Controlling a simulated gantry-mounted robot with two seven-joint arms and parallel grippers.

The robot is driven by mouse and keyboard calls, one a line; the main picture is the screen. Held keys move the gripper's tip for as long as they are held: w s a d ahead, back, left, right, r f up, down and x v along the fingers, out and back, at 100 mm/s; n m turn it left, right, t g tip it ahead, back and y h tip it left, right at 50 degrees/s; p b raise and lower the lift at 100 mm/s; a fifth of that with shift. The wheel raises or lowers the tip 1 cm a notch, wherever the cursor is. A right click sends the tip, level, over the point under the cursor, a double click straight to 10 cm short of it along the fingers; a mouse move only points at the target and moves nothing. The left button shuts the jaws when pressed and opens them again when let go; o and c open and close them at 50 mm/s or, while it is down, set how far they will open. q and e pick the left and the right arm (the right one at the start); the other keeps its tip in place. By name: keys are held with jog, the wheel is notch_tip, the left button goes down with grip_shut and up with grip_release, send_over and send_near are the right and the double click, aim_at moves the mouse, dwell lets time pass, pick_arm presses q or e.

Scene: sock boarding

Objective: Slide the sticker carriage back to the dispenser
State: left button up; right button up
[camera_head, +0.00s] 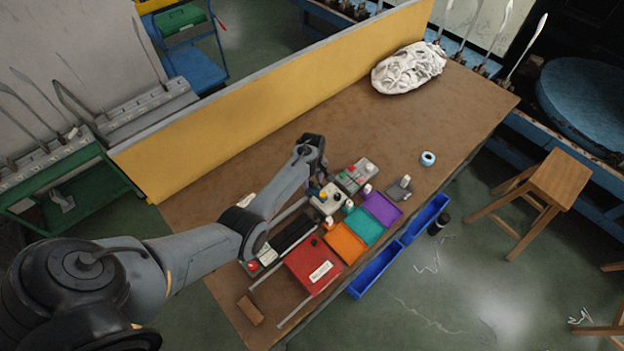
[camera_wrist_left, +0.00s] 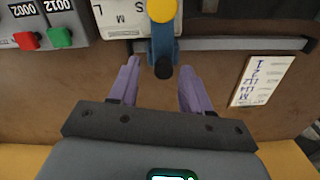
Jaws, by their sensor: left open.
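A pale unit (camera_head: 329,200) with a yellow knob stands in the middle of the bench's equipment row. In the left wrist view its white face (camera_wrist_left: 117,18) carries size letters, and a blue lever (camera_wrist_left: 163,42) with a yellow top and dark tip projects from it. I cannot tell for sure which part is the sticker carriage and which the dispenser. A grey rail (camera_wrist_left: 245,44) runs right from the unit. My left gripper (camera_wrist_left: 160,80) is open and empty; its purple fingers lie either side of the lever's dark tip, seemingly apart from it. My right gripper is not in view.
A counter box (camera_wrist_left: 45,22) with red and green buttons is beside the unit. Red (camera_head: 315,268), orange (camera_head: 346,243), teal (camera_head: 364,226) and purple (camera_head: 381,209) panels line the front. A yellow partition (camera_head: 250,110) stands behind.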

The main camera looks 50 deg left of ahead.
pick_arm(q)
jog(key=shift+r, duration=0.6)
notch_tip(320, 180, up, 10)
jog(key=p, duration=0.1)
jog(key=shift+f, duration=0.2)
